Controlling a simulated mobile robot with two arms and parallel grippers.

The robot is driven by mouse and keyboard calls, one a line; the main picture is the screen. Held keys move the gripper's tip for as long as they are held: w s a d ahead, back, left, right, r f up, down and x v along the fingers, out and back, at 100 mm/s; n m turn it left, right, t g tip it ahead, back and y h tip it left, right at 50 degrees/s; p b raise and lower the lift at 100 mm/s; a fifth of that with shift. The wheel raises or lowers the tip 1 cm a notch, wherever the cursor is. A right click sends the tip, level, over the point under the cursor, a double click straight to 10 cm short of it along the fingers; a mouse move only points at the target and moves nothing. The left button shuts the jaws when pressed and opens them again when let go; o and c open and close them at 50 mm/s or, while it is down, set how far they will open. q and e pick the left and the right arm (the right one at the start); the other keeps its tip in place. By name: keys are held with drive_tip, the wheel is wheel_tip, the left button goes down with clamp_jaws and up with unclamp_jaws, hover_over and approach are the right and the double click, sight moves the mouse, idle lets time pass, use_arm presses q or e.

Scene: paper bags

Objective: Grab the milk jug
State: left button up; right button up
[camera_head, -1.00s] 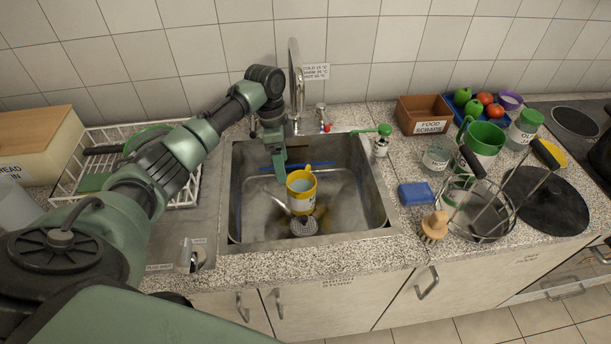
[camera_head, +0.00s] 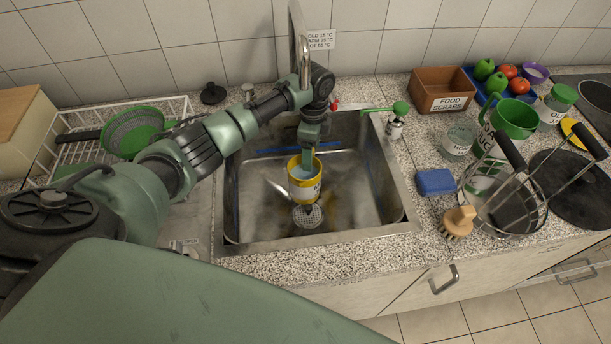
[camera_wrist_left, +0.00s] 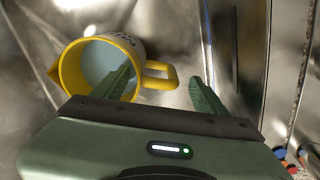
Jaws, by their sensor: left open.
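A yellow-rimmed jug with a white labelled side (camera_head: 305,191) stands in the sink (camera_head: 362,200) near the drain; I cannot read its label fully. In the left wrist view the jug (camera_wrist_left: 72,72) shows its spout at left and its yellow handle (camera_wrist_left: 160,75) at right. My left gripper (camera_head: 308,155) points down over the jug. In the wrist view its fingers (camera_wrist_left: 163,88) are apart, one overlapping the jug's mouth and one to the right of the handle. The handle appears between them, not clamped. My right gripper is not in view.
The tap (camera_head: 299,45) rises behind the sink, close to my left arm. A dish rack (camera_head: 70,165) stands at left. A blue sponge (camera_head: 435,182), wire basket (camera_head: 505,205) and green jug (camera_head: 514,119) are on the right counter.

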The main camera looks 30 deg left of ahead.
sight(307, 174)
use_arm(q)
wheel_tip(307, 174, down, 5)
drive_tip(key=shift+s+r+p, duration=0.1)
drive_tip(key=shift+s+p, duration=0.05)
drive_tip(key=shift+p, duration=0.2)
drive_tip(key=shift+r, duration=0.1)
clamp_jaws()
